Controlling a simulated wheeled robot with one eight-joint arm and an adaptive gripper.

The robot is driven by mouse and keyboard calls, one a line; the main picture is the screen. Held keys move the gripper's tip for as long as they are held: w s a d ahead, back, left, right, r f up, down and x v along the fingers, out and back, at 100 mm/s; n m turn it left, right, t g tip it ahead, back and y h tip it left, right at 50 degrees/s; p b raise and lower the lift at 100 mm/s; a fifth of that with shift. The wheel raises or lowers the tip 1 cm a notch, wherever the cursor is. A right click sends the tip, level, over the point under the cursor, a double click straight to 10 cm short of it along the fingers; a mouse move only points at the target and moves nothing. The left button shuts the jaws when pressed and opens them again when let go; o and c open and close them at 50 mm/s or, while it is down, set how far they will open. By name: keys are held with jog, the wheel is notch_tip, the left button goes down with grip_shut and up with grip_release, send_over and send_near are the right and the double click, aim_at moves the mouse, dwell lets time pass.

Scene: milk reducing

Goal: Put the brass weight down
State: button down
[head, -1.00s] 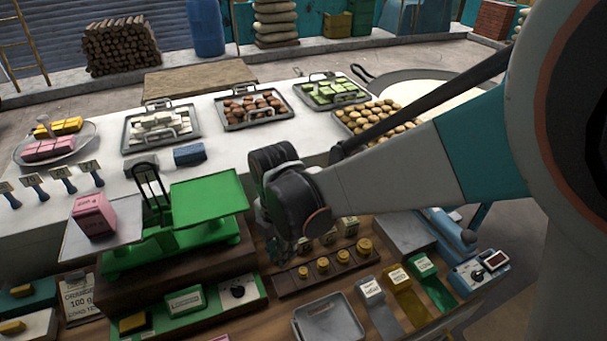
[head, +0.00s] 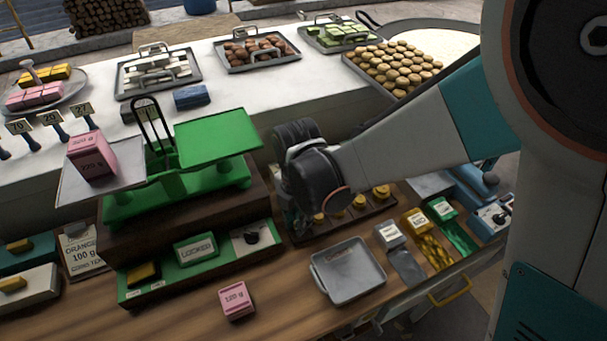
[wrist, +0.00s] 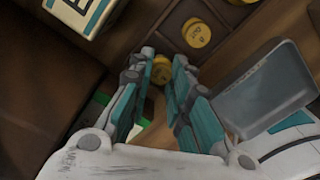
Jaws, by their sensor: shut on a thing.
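My gripper (wrist: 164,75) is shut on a brass weight (wrist: 161,70), seen between the fingertips in the wrist view. In the head view my gripper (head: 300,226) hangs just right of the green scale, at the left end of the dark weight rack (head: 352,220); the held weight is hidden there. Other brass weights (head: 360,201) stand in the rack, and some also show in the wrist view (wrist: 196,32). I cannot tell whether the held weight touches the rack. The green scale (head: 165,200) has an empty green right pan (head: 217,137). Its grey left pan (head: 80,195) holds a pink box (head: 91,156).
A grey metal tray (head: 347,272) lies on the wooden bench in front of my gripper. A second pink box (head: 236,301) stands left of it. Grey, yellow and green labelled blocks (head: 415,221) stand at right. Food trays (head: 257,50) line the white counter behind.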

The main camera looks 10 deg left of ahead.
jog(key=shift+f, duration=0.15)
jog(key=c, duration=1.5)
grip_release()
notch_tip(320, 180, up, 12)
jog(key=p, duration=0.8)
jog(key=shift+s+r, duration=0.1)
jog(key=shift+r, duration=0.15)
